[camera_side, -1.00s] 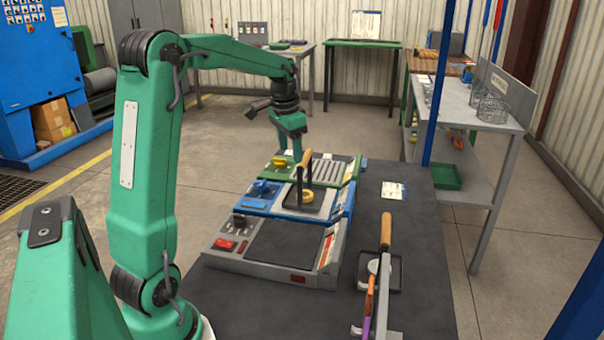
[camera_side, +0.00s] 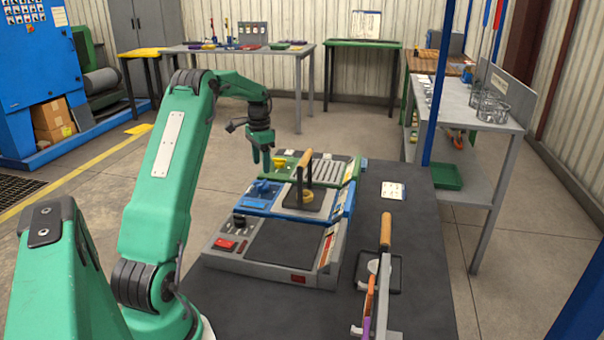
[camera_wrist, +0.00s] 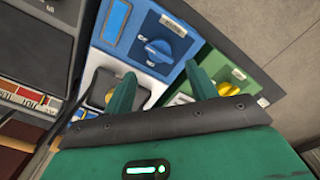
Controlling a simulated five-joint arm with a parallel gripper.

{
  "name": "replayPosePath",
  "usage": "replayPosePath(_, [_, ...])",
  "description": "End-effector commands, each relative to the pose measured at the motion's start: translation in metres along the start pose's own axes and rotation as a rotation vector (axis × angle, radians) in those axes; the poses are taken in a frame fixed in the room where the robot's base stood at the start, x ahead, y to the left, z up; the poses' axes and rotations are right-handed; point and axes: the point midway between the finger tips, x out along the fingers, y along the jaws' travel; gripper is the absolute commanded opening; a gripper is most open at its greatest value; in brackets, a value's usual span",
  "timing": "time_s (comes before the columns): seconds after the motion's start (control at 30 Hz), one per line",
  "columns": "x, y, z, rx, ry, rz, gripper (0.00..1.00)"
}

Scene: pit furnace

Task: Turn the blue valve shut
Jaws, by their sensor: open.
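The blue valve is a round blue knob (camera_side: 262,187) on the left of the blue middle unit (camera_side: 285,205). In the wrist view the blue knob (camera_wrist: 156,50) sits on a blue plate with small white markings, beyond my fingertips. My gripper (camera_side: 261,164) is open and empty. It hangs above and slightly behind the blue knob, apart from it. In the wrist view the gripper (camera_wrist: 162,82) shows two green fingers spread apart, the knob appearing above the gap between them.
A yellow knob (camera_side: 279,162) on the green rear unit (camera_side: 322,170) is close to my right finger in the wrist view. A wooden-handled tool (camera_side: 304,172) stands upright on the blue unit. A grey front unit (camera_side: 270,262) has a red switch. The black table is clear near the white card (camera_side: 393,190).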

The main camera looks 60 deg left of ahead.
Motion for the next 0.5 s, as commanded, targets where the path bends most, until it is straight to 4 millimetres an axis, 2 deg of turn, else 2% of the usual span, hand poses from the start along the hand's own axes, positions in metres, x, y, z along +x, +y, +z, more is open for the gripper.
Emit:
replayPosePath(0.27, [0.014,0.001,0.000,0.000,-0.002,0.002,0.57])
replayPosePath(0.5, [0.042,0.001,0.000,-0.001,-0.002,0.002,0.57])
